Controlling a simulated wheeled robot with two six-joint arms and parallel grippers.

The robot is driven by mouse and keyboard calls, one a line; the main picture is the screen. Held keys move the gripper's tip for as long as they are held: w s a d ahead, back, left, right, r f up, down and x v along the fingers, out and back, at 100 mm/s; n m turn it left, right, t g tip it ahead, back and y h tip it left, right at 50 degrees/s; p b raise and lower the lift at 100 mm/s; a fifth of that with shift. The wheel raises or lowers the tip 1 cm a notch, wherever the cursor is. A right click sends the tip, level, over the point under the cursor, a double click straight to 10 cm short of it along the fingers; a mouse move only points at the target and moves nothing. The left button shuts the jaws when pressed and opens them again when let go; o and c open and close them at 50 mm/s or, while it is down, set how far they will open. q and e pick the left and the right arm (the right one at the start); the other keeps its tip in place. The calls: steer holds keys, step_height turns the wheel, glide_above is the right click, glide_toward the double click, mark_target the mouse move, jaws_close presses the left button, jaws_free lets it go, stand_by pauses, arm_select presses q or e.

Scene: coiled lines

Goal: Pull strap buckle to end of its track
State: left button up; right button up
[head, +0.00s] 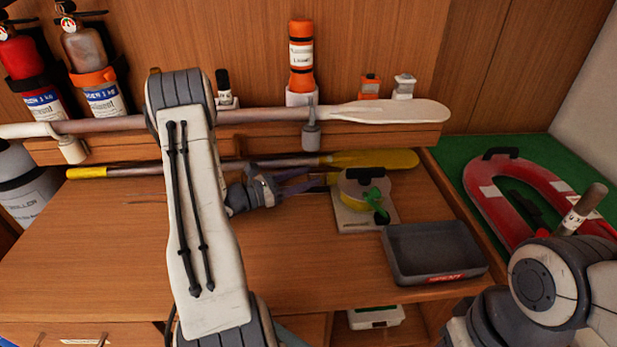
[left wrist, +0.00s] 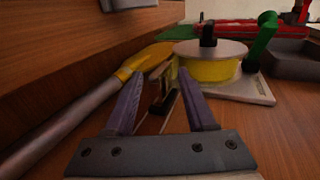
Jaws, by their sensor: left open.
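A grey base plate (head: 350,219) on the bench carries a round drum with a pale lid, yellow side (left wrist: 205,72) and black top knob (head: 365,173). A green crank handle (head: 376,203) stands at its right. In the left wrist view a small black piece (left wrist: 163,101), perhaps the strap buckle, sits on a narrow light strip just left of the drum. My left gripper (head: 316,177) is open with purple fingers, low over the bench left of the drum. Its fingers (left wrist: 160,76) lie either side of the black piece, with no visible grip. My right gripper is out of view.
A yellow-bladed paddle (head: 372,159) lies behind my left gripper, close to its left finger. A white paddle (head: 390,110) rests on the ledge above. A dark tray (head: 437,252) stands right of the plate. A red lifebuoy (head: 500,197) lies on green mat. Front-left bench is clear.

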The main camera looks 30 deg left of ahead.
arm_select(q)
steer(key=shift+w+d, duration=0.25)
steer(key=shift+w, duration=0.2)
jaws_close()
steer(key=shift+s+d+f, duration=0.1)
steer(key=shift+d, duration=0.05)
stand_by(1.0)
